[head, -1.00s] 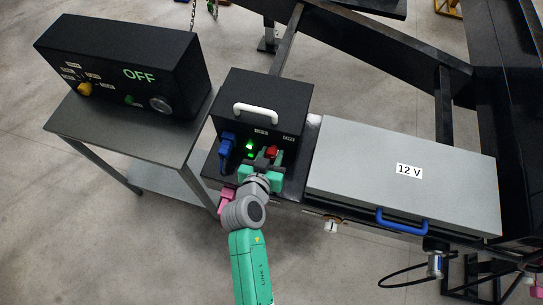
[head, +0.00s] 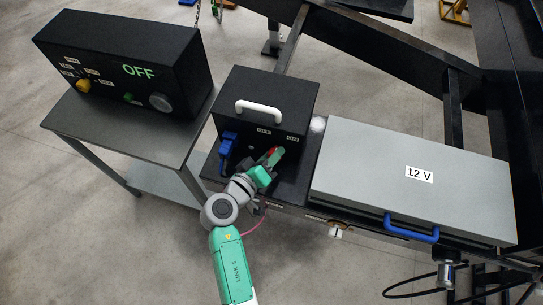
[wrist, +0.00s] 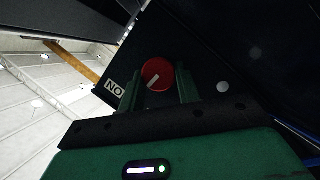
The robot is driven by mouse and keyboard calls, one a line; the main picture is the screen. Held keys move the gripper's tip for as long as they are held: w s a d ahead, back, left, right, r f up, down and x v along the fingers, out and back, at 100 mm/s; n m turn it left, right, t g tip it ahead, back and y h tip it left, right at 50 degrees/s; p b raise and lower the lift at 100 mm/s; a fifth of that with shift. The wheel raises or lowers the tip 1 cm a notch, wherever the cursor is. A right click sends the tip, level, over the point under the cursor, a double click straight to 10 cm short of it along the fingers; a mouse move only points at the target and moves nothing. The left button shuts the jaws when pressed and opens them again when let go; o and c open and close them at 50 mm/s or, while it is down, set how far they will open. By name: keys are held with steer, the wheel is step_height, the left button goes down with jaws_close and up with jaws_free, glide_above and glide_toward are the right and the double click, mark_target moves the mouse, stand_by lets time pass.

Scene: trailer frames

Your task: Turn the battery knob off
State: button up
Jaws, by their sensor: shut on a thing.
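The battery knob is round and red with a white pointer bar; it shows between my fingers in the wrist view (wrist: 157,74). The bar slants toward the lower left. An upside-down "ON" label (wrist: 115,88) lies to the knob's lower left. In the head view, the knob (head: 272,151) is mostly hidden by my gripper (head: 275,156), at the front of the black battery box (head: 268,95). My green fingers are shut on the knob, one on each side. No green lights glow on the box front.
A blue plug (head: 227,142) sits left of my gripper on the box. A grey case marked "12 V" (head: 370,165) stands at the right. A black control box showing "OFF" (head: 125,50) stands on the grey table (head: 95,135) at the left.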

steer(key=shift+n, duration=0.3)
stand_by(0.4)
steer(key=o, duration=1)
steer(key=p+v, duration=0.1)
steer(key=v, duration=0.7)
steer(key=shift+w+a+f+p, duration=0.1)
steer(key=shift+f+p, duration=0.05)
steer(key=shift+p, duration=0.25)
